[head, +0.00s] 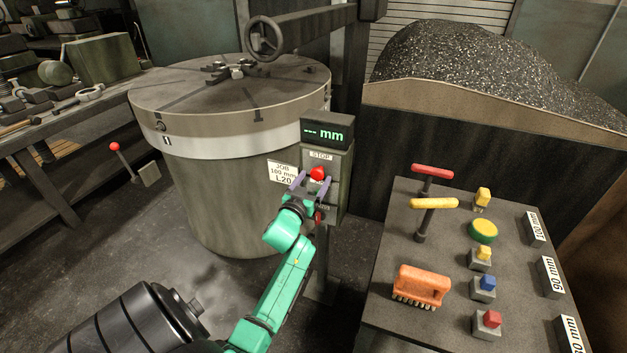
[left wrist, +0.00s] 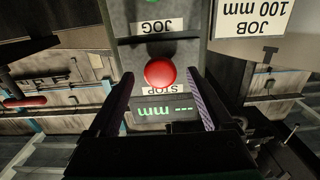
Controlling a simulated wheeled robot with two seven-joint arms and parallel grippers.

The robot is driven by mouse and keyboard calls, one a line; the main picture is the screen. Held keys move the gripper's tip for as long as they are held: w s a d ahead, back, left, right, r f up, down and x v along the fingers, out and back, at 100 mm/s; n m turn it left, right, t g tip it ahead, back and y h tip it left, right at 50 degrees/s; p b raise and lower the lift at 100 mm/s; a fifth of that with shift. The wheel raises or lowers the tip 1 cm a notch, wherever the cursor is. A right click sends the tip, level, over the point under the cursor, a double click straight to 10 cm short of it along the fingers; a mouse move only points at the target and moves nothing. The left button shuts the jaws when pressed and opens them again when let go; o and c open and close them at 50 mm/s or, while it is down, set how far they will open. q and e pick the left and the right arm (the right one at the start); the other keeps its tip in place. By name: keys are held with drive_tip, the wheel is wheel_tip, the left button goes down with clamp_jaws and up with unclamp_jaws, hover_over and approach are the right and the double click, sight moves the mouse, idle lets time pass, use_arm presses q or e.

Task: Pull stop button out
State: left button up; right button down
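The red stop button (head: 317,173) sits on the front of the grey control box (head: 341,165), under a STOP label and a green display reading "--- mm" (head: 325,135). My left gripper (head: 314,180) is at the box with its fingers apart, one on each side of the button. In the left wrist view the round red button (left wrist: 160,73) shows between the two open fingers, upside down with its label. A gap shows between each finger and the button. My right gripper is in neither view.
A bench (head: 390,300) at right holds T-handled tools, a brush (head: 421,287) and coloured blocks. A red-knobbed lever (head: 115,147) is at left.

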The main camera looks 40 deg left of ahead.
use_arm(q)
drive_tip(key=shift+s+d, duration=0.1)
drive_tip(key=shift+s, duration=0.25)
drive_tip(key=v, duration=1.4)
drive_tip(key=shift+w, duration=0.1)
